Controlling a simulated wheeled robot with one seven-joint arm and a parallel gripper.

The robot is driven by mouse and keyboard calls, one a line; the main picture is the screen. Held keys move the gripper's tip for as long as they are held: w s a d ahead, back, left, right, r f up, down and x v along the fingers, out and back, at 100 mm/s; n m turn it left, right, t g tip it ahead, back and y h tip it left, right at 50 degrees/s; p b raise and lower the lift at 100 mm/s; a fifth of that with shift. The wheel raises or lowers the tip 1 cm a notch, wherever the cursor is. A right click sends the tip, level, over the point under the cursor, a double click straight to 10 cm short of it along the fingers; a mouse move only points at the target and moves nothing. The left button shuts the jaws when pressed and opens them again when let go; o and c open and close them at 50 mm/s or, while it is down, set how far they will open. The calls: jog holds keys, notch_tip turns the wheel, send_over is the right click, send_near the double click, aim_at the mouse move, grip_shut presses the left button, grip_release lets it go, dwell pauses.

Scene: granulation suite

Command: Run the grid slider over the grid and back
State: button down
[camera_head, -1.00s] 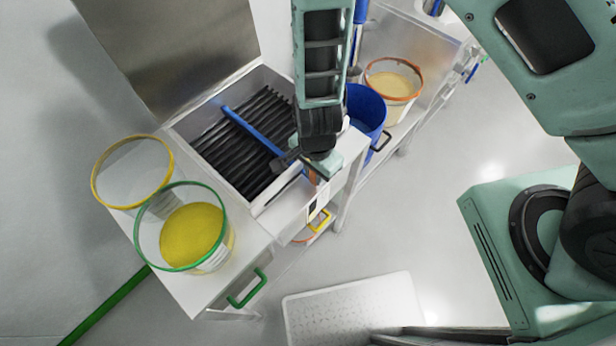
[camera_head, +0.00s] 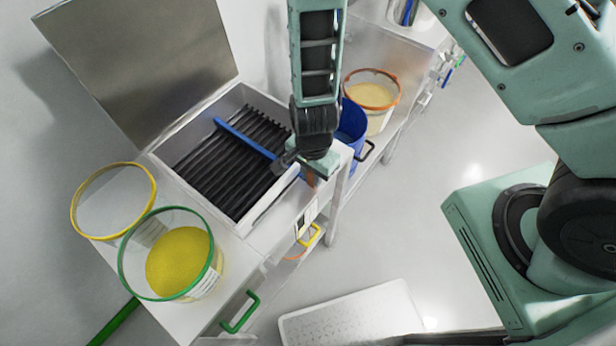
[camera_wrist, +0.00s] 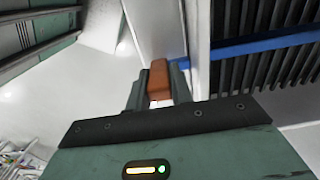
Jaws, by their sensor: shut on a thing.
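The grid (camera_head: 222,172) is a set of black parallel bars in an open pale metal box, with its lid raised. The grid slider's blue bar (camera_head: 243,139) lies across the black bars, nearer the far right end. In the wrist view the blue bar (camera_wrist: 255,45) runs from the box wall over the grid (camera_wrist: 285,65). An orange-brown handle (camera_wrist: 159,78) sits outside the box wall, and my gripper (camera_wrist: 157,86) is shut on it. In the head view my gripper (camera_head: 305,172) is at the box's front right side and partly hides the handle.
A green-rimmed tub of yellow powder (camera_head: 180,262) and a yellow-rimmed tub (camera_head: 112,200) stand left of the box. A blue bucket (camera_head: 352,124) and an orange-rimmed tub (camera_head: 371,98) are beyond it at right. A pale platform (camera_head: 350,318) lies on the floor; the floor at right is otherwise open.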

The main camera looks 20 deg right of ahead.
jog(key=shift+w+d+b, duration=0.1)
jog(key=shift+w+d, duration=0.95)
jog(key=shift+d, duration=0.35)
jog(key=shift+w+d+b, duration=0.1)
jog(key=shift+w+d, duration=0.9)
jog(key=shift+d, duration=0.4)
jog(key=shift+w+d+b, duration=0.1)
jog(key=shift+w+d, duration=0.95)
jog(key=shift+d, duration=0.35)
jog(key=c, duration=1.2)
grip_release()
jog(key=shift+o, duration=0.2)
jog(key=shift+r, duration=0.15)
notch_tip(320, 180, up, 17)
jog(key=s+a+r+n, duration=0.2)
jog(key=s+r+n, duration=0.1)
jog(key=s+n, duration=0.3)
jog(key=s+a+r+n+b, duration=0.1)
jog(key=s+a+r+n, duration=0.1)
jog(key=s+n, duration=0.4)
jog(key=s+a+r+n+b, duration=0.1)
jog(key=s+a+r+n, duration=0.1)
jog(key=s+r+n, duration=0.2)
jog(key=s+n, duration=0.2)
jog(key=s, duration=0.2)
jog(key=shift+a+r+n+y, duration=0.2)
jog(key=shift+a+n+y, duration=0.1)
